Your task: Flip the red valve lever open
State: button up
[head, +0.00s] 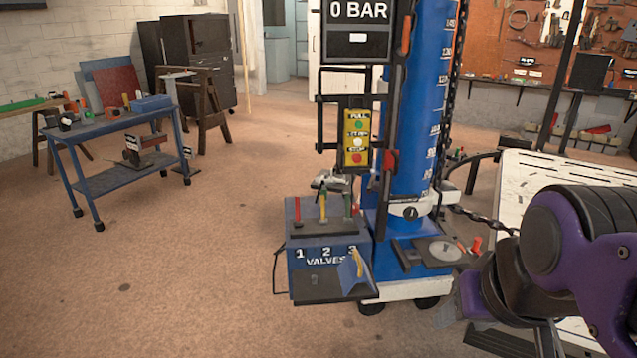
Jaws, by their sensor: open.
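The red valve lever (297,210) stands upright at the left end of a blue valve box (305,258) marked 1, 2, 3 and VALVES. A yellow lever (323,207) and a green lever (347,204) stand to its right on the same dark top. My gripper (462,305) is at the lower right, at the end of my purple and black arm. It is open, well to the right of the red lever and apart from it. Its fingers are small and partly hidden by the wrist.
A small round plate (445,250) sits between the box and my arm. A white table (570,185) is at right, a blue cart (120,145) at left. Floor left of the box is clear.

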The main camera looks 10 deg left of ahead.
aim_at(299, 223)
jog(key=u, duration=0.6)
jog(key=i+j+z, duration=0.35)
jog(key=i+j, duration=0.4)
jog(key=i, duration=0.15)
jog(key=i+j+z, duration=0.3)
jog(key=i+j, duration=0.45)
jog(key=j, duration=0.25)
